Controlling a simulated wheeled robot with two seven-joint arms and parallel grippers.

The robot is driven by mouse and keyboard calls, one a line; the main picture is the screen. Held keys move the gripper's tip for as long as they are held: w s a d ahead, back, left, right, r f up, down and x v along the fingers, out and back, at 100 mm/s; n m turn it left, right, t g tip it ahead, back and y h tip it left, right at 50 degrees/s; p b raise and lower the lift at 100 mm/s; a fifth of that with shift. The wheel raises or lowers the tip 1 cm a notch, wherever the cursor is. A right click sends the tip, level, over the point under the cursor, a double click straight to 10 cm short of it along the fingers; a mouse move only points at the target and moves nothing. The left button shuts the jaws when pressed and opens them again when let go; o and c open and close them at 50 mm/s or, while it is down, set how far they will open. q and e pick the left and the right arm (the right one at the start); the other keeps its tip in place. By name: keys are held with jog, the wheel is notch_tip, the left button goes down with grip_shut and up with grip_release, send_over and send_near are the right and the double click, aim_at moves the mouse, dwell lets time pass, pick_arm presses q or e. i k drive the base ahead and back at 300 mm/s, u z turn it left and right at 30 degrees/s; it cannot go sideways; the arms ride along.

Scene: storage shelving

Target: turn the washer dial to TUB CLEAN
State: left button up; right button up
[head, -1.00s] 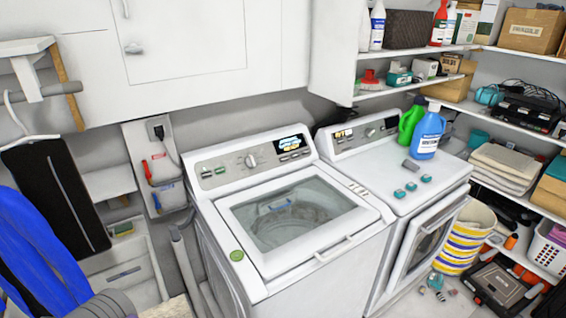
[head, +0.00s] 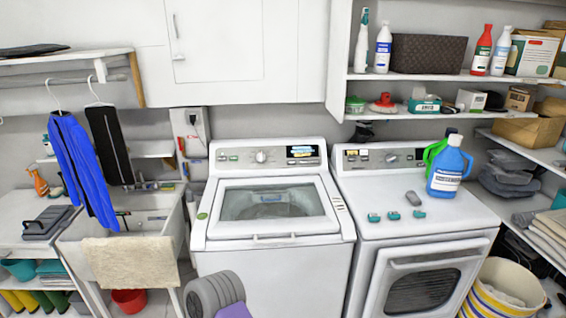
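The white top-loading washer (head: 270,248) stands in the middle of the head view, facing me. Its lid is shut, and a glass window shows the drum inside. The round silver dial (head: 261,156) sits near the middle of the control panel at the back of the washer, with a lit display (head: 303,151) to its right. The dial's labels and pointer are too small to read. A grey ribbed part, probably mine, shows at the bottom in front of the washer. Neither gripper is in view.
A white dryer (head: 410,232) stands right of the washer, with blue (head: 449,166) and green bottles and small teal items on top. A sink (head: 125,222) with a towel (head: 131,262) is at left. A striped basket (head: 505,288) stands right of the dryer.

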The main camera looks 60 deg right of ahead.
aim_at(261, 157)
jog(key=z, duration=1.2)
